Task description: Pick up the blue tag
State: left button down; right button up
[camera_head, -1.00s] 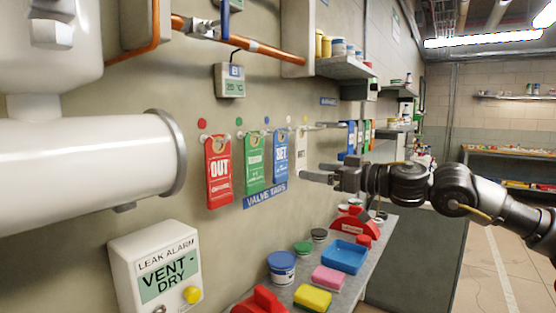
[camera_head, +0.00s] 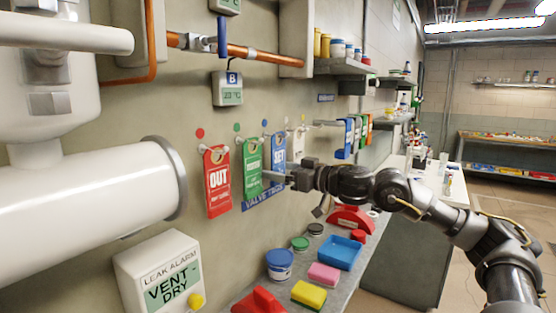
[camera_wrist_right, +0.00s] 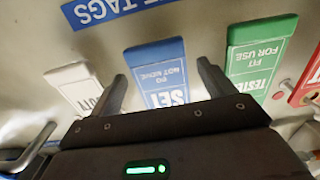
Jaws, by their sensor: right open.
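The blue tag (camera_head: 279,146) marked SET hangs on a wall peg, between the green tag (camera_head: 252,165) and the white tag (camera_head: 299,142). It also shows upside down in the right wrist view (camera_wrist_right: 157,62). My right gripper (camera_head: 272,177) is open at the tag's lower part, which it partly hides in the head view. In the right wrist view one finger stands on each side of the blue tag, with visible gaps. The tag's upper end is hidden there by the gripper body. My left gripper is not in view.
A red tag (camera_head: 217,180) hangs left of the green one. Below, a bench holds a blue tray (camera_head: 340,253), sponges (camera_head: 309,294) and jars (camera_head: 280,264). A big white pipe (camera_head: 80,200) juts out at left.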

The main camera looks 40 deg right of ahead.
jog(key=shift+s, duration=0.1)
jog(key=shift+c, duration=0.8)
jog(key=c, duration=0.9)
jog(key=shift+r, duration=0.1)
